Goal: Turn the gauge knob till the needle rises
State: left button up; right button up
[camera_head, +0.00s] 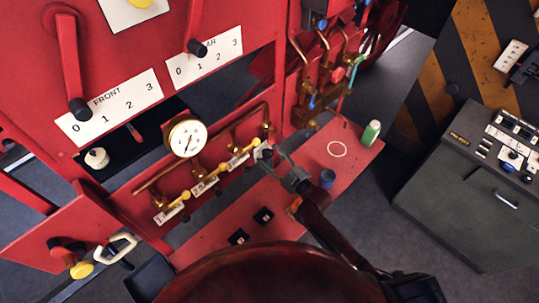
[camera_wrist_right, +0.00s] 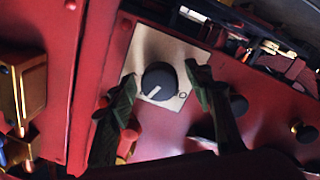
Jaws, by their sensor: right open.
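The gauge (camera_head: 187,138) has a round white dial in a brass rim on the red panel in the head view. Its thin needle points toward the lower part of the dial; the exact reading is too small to tell. The black gauge knob (camera_wrist_right: 159,83) sits on a pale square plate (camera_wrist_right: 150,45) in the right wrist view, with a white pointer line on it. My right gripper (camera_head: 275,158) is at the panel, right of the gauge. In the wrist view its open fingers (camera_wrist_right: 161,80) stand either side of the knob, with gaps visible. My left gripper is not in view.
Several brass valves (camera_head: 205,182) with labels line the panel below the gauge. Red levers (camera_head: 70,65) hang above. A dark console (camera_head: 475,190) stands at right.

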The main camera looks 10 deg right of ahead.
jog(key=shift+c, duration=0.4)
jog(key=c, duration=1.1)
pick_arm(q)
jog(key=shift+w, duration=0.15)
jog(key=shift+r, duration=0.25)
pick_arm(e)
jog(key=shift+m, duration=0.3)
jog(key=m+p, duration=0.2)
jog(key=shift+r+m, duration=0.1)
jog(key=shift+m, duration=0.3)
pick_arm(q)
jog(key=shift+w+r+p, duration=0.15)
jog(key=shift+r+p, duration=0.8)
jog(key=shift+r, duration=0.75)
pick_arm(e)
jog(key=shift+m, duration=2.2)
